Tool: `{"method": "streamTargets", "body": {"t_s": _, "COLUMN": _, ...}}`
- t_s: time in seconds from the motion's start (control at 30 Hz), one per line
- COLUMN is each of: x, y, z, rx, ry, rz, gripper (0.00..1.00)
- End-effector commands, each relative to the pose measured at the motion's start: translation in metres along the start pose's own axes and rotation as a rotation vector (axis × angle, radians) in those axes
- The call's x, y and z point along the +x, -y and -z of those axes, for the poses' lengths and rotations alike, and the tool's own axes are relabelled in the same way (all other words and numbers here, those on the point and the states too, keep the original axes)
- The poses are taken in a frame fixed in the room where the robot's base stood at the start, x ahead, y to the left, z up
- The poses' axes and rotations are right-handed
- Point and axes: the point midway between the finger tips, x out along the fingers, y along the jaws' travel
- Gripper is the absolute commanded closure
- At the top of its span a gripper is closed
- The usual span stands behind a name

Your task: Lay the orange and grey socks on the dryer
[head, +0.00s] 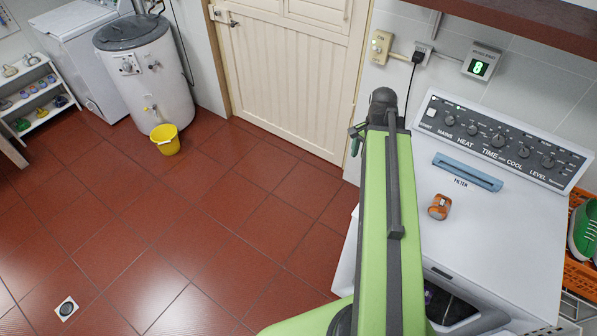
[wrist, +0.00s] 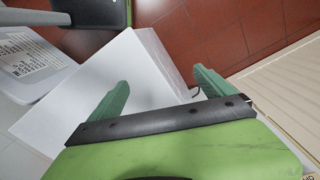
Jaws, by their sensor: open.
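The white dryer (head: 510,235) stands at the right in the head view, with a dial panel along its back edge. A small orange and grey bundle (head: 439,207), apparently the rolled socks, lies on its top, just in front of the blue filter strip. My arm reaches up past the dryer's left side. In the wrist view, my gripper's two green fingers (wrist: 162,82) are spread apart with nothing between them. A white, box-like surface lies beyond them. The socks do not show in the wrist view. In the head view the fingers are mostly hidden behind the arm's end.
An orange crate (head: 580,275) with green shoes stands right of the dryer. A dark shelf (head: 530,25) overhangs the back wall. A yellow bucket (head: 165,139) stands by the white boiler (head: 145,75). A shoe rack (head: 35,95) is far left. The red tiled floor is mostly clear.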

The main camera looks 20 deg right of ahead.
Motion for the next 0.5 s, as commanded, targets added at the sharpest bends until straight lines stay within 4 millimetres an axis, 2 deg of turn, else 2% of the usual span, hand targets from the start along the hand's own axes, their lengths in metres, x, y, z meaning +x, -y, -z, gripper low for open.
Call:
{"method": "streamTargets", "body": {"t_s": 0.03, "x": 0.0, "y": 0.03, "z": -0.043, "rx": -0.201, "ry": 0.0, "rz": -0.001, "gripper": 0.07}}
{"method": "streamTargets", "body": {"t_s": 0.1, "x": 0.0, "y": 0.064, "z": -0.098, "rx": -0.489, "ry": 0.0, "rz": -0.001, "gripper": 0.07}}
{"method": "streamTargets", "body": {"t_s": 0.2, "x": 0.0, "y": 0.096, "z": -0.17, "rx": -0.846, "ry": 0.0, "rz": -0.001, "gripper": 0.07}}
{"method": "streamTargets", "body": {"t_s": 0.3, "x": 0.0, "y": 0.112, "z": -0.223, "rx": -1.104, "ry": 0.0, "rz": -0.001, "gripper": 0.07}}
{"method": "streamTargets", "body": {"t_s": 0.37, "x": 0.0, "y": 0.117, "z": -0.242, "rx": -1.202, "ry": 0.0, "rz": -0.001, "gripper": 0.07}}
{"method": "streamTargets", "body": {"t_s": 0.5, "x": 0.0, "y": 0.119, "z": -0.254, "rx": -1.291, "ry": 0.0, "rz": -0.001, "gripper": 0.07}}
